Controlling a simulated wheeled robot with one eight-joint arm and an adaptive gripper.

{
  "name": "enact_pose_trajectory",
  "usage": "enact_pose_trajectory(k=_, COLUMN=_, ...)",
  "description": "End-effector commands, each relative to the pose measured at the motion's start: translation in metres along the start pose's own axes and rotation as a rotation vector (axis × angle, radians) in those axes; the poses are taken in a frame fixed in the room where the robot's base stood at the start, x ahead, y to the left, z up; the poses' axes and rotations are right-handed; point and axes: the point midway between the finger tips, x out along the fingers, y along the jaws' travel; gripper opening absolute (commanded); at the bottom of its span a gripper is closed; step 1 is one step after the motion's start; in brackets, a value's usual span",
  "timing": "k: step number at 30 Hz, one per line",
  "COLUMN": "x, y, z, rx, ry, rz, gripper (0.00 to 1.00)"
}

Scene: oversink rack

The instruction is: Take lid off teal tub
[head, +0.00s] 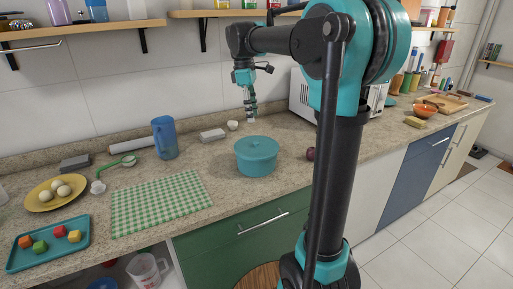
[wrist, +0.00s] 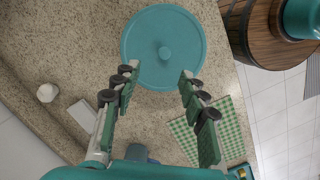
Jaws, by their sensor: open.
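The teal tub (head: 257,163) stands on the speckled counter in the middle of the head view. Its round teal lid (head: 257,145) is on top, with a small knob at the centre. The wrist view looks down on the lid (wrist: 185,35) and its knob (wrist: 165,53). My gripper (head: 250,112) hangs above the counter, behind and a little left of the tub. In the wrist view my gripper (wrist: 157,75) is open and empty, its two fingers apart with the knob beyond and between their tips. The fingers do not touch the lid.
A green checked cloth (head: 160,203) lies left of the tub, with a blue pitcher (head: 165,138) behind it. A grey block (head: 212,135) and a small white item (head: 233,125) lie near the wall. A dark red round item (head: 310,154) is right of the tub. Shelves (head: 225,13) run above.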

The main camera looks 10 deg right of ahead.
Motion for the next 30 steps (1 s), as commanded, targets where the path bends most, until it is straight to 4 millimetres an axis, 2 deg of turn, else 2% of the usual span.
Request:
enact_pose_trajectory(k=3, x=0.023, y=0.0, z=0.0, rx=0.001, ry=0.0, rz=0.0, gripper=0.43)
enact_pose_trajectory(k=6, x=0.038, y=0.0, z=0.0, rx=0.002, ry=0.0, rz=0.0, gripper=0.43)
enact_pose_trajectory(k=14, x=0.055, y=-0.001, z=0.0, rx=0.002, ry=0.0, rz=0.0, gripper=0.43)
enact_pose_trajectory(k=24, x=0.098, y=-0.008, z=-0.001, rx=0.002, ry=0.0, rz=0.0, gripper=0.43)
enact_pose_trajectory(k=30, x=0.102, y=-0.008, z=-0.001, rx=0.002, ry=0.0, rz=0.0, gripper=0.43)
